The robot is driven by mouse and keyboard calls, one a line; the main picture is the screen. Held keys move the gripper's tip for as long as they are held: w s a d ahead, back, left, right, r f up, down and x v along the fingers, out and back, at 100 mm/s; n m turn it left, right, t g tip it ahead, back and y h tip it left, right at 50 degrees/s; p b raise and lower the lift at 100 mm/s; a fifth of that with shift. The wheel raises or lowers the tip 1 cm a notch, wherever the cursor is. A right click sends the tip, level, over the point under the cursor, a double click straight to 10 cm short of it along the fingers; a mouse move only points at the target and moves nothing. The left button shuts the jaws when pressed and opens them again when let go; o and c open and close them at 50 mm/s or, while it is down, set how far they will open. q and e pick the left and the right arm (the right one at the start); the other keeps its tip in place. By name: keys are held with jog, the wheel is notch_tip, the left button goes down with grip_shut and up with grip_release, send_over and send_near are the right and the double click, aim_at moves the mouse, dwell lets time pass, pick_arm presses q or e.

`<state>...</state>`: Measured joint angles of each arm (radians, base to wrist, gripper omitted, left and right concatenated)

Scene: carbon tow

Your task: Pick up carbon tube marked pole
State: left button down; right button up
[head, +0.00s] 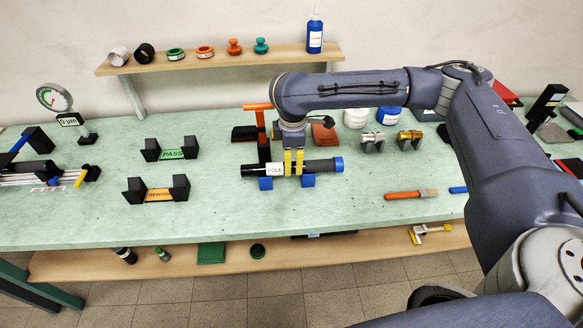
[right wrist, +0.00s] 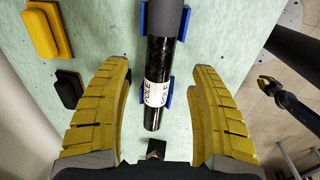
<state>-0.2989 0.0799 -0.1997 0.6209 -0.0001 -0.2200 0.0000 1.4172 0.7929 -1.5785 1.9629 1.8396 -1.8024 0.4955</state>
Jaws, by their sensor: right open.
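The carbon tube (head: 312,167) is black with a white label reading POLE and a blue cap at its right end. It rests on two blue supports (head: 308,181) on the green table. In the right wrist view the tube (right wrist: 153,112) runs between the spread yellow fingers, its label facing the camera. My right gripper (head: 293,170) is above and around the tube near the label, pointing down. It is open, with a gap between each finger and the tube in the right wrist view (right wrist: 158,118).
A REWORK holder (head: 159,195) and a PASS holder (head: 172,154) stand to the left. A brush (head: 410,194) lies to the right. A wooden shelf (head: 220,60) hangs behind. Table in front of the tube is clear.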

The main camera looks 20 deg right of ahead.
jog(key=shift+w+d+f, duration=0.1)
jog(key=shift+w+f, duration=0.1)
jog(key=shift+f, duration=1.1)
jog(key=shift+w+d+f, duration=0.1)
jog(key=shift+w+f, duration=0.1)
jog(key=shift+f, duration=1.05)
grip_shut()
